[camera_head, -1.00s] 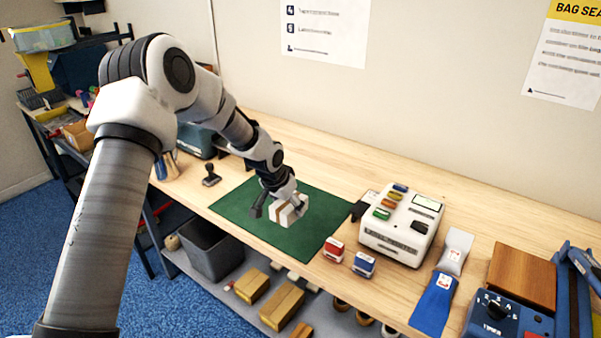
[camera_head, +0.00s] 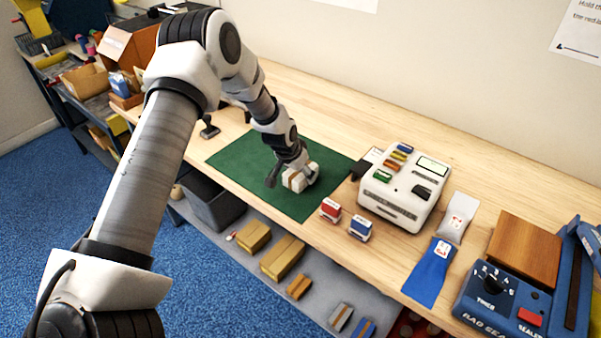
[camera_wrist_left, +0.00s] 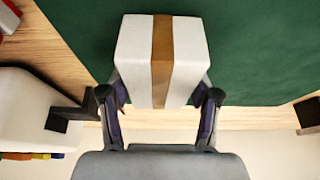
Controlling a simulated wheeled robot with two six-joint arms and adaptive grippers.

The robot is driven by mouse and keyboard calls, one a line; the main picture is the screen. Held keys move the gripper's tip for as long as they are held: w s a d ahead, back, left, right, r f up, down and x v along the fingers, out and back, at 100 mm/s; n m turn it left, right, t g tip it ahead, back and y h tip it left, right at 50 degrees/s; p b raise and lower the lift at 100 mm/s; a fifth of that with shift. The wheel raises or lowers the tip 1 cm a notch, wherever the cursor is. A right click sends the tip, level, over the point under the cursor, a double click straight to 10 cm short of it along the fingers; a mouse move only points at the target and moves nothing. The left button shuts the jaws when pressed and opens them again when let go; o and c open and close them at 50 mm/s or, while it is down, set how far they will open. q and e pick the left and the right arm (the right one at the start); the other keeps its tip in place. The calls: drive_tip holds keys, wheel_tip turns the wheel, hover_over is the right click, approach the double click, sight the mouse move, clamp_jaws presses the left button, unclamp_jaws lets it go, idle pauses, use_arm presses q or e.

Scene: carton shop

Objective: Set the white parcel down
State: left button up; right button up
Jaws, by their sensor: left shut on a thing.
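The white parcel (camera_head: 296,181) is a small white box with a brown tape band. It is at the green mat (camera_head: 240,163) on the wooden bench. My left gripper (camera_head: 291,180) is shut on it, one finger on each side. In the left wrist view the parcel (camera_wrist_left: 135,60) sits between the two fingers of the left gripper (camera_wrist_left: 160,105), with the green mat (camera_wrist_left: 265,50) beyond it. I cannot tell whether the parcel's underside touches the mat. My right gripper is not in view.
A white label machine (camera_head: 405,190) stands right of the mat. A red stamp (camera_head: 330,209) and a blue stamp (camera_head: 360,228) sit at the mat's right front. A bag sealer (camera_head: 505,295) is at far right. A dark stamp (camera_head: 209,128) stands left. Much of the mat is bare.

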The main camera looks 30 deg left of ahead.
use_arm(q)
drive_tip(key=shift+s+f, duration=0.1)
drive_tip(key=shift+f, duration=0.1)
drive_tip(key=o, duration=1.3)
drive_tip(key=shift+o, duration=0.8)
drive_tip(key=shift+f, duration=0.1)
